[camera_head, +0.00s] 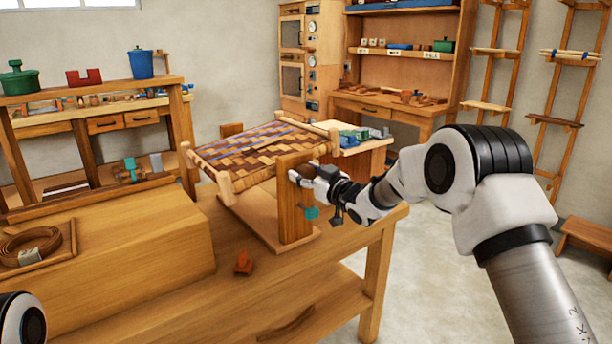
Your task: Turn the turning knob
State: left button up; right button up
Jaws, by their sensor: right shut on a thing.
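A woven bark seat (258,146) in a wooden frame is held on a stand with an upright wooden post (292,212) at its right end, on the workbench. My right gripper (300,180) reaches in from the right and is shut at the upper part of the post's right side. The turning knob is mostly hidden by the gripper's fingers, so its angle cannot be told. A small teal piece (312,213) shows just below the gripper. My left gripper is out of view; only a bit of my left arm shows at the lower left corner.
The wooden workbench (300,285) carries a small reddish-brown piece (244,262) in front of the stand. A large wooden block (125,245) and a tray with a coiled strip (35,245) lie at left. Shelves stand behind.

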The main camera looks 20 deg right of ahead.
jog(key=n+b, duration=0.2)
jog(key=n, duration=0.3)
jog(key=shift+a+f+b, duration=0.1)
jog(key=shift+f+b, duration=0.2)
jog(key=shift+b, duration=0.1)
jog(key=n+b, duration=0.4)
jog(key=n, duration=0.1)
jog(key=shift+a+f+n, duration=0.1)
jog(key=shift+f+n, duration=0.05)
jog(key=shift+n, duration=0.25)
jog(key=n+b, duration=0.3)
jog(key=shift+s+f+n, duration=0.1)
jog(key=shift+n, duration=0.2)
jog(key=n+b, duration=0.6)
jog(key=n, duration=0.1)
jog(key=shift+f+b, duration=0.15)
jog(key=shift+b, duration=0.25)
jog(key=n+b, duration=0.5)
jog(key=n, duration=0.1)
jog(key=shift+f+n, duration=0.1)
jog(key=shift+n, duration=0.2)
jog(key=n+b, duration=0.2)
jog(key=n, duration=0.1)
jog(key=shift+d+b, duration=0.2)
jog(key=shift+b, duration=0.15)
jog(key=shift+r+n+b, duration=0.2)
jog(key=shift+n+b, duration=0.6)
jog(key=shift+n, duration=0.9)
